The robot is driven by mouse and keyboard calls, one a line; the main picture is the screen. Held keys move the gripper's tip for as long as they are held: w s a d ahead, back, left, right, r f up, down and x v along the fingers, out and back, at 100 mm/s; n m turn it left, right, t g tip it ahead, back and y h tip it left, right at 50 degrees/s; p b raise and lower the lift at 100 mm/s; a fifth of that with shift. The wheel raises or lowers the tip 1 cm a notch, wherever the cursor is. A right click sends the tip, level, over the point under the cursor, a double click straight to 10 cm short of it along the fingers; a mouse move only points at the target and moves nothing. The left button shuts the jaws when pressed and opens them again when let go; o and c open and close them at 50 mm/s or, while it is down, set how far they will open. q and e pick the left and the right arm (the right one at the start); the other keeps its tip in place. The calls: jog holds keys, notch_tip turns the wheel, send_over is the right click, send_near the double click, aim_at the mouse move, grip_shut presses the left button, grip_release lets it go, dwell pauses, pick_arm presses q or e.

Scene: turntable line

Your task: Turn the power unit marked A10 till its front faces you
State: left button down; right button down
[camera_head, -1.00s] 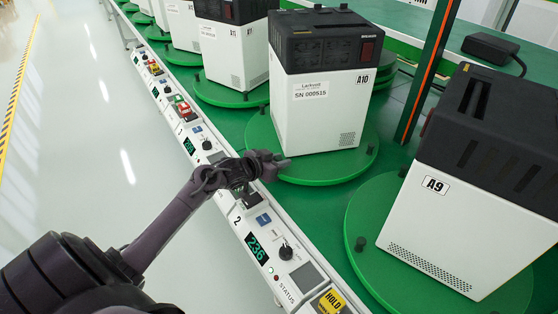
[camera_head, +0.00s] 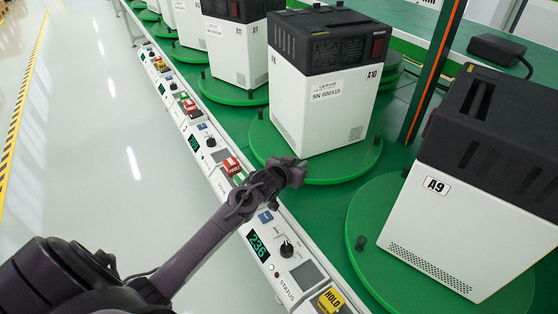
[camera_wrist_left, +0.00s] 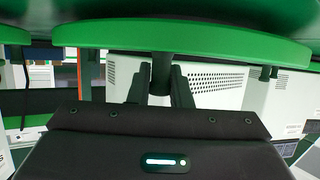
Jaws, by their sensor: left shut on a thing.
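The power unit marked A10 (camera_head: 335,118) is a white box with a black top, standing upright on a round green turntable (camera_head: 345,168). My left gripper (camera_head: 296,172) is at the turntable's near rim. In the left wrist view its fingers (camera_wrist_left: 160,82) are shut around a dark peg (camera_wrist_left: 162,66) at the green rim (camera_wrist_left: 200,42). The fingertips are partly hidden in the head view. My right gripper is not in view.
Unit A9 (camera_head: 480,190) stands on its own turntable (camera_head: 365,215) at the right. More units stand behind at the left. A console rail (camera_head: 268,240) with displays, knobs and a yellow HOLD tag (camera_head: 331,300) runs along the near edge. An orange-striped post (camera_head: 432,75) rises behind.

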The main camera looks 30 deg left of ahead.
aim_at(351, 170)
pick_arm(q)
jog(key=w+d, duration=0.1)
jog(key=d, duration=0.1)
jog(key=w+d, duration=0.1)
jog(key=d, duration=0.2)
jog(key=w+d, duration=0.1)
jog(key=d, duration=0.2)
jog(key=shift+w+d, duration=0.2)
jog(key=shift+d, duration=0.05)
jog(key=w+d+b, duration=0.3)
jog(key=w+d, duration=0.2)
jog(key=shift+w+d, duration=0.25)
jog(key=shift+w, duration=0.1)
jog(key=shift+w+d+b, duration=0.5)
jog(key=shift+w+b, duration=0.05)
jog(key=shift+w, duration=0.35)
jog(key=c, duration=1.3)
grip_release()
jog(key=shift+v, duration=3.9)
jog(key=shift+c, duration=0.3)
